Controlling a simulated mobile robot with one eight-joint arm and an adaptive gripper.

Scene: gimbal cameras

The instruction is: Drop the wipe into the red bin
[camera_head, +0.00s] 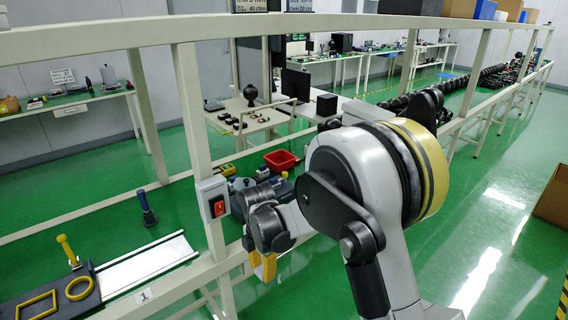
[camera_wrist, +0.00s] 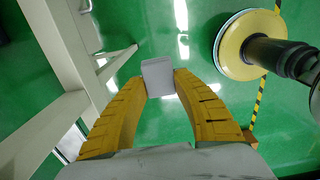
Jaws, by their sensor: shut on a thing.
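My gripper (camera_wrist: 161,84) has two curved yellow fingers in the wrist view, with their tips closed on a small light grey block-like piece (camera_wrist: 158,72), which seems to be the wipe. Green floor shows below it. The wipe is hidden there. A red bin (camera_head: 281,159) stands on the green bench beyond my arm, apart from the gripper. The wrist view does not show the bin.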

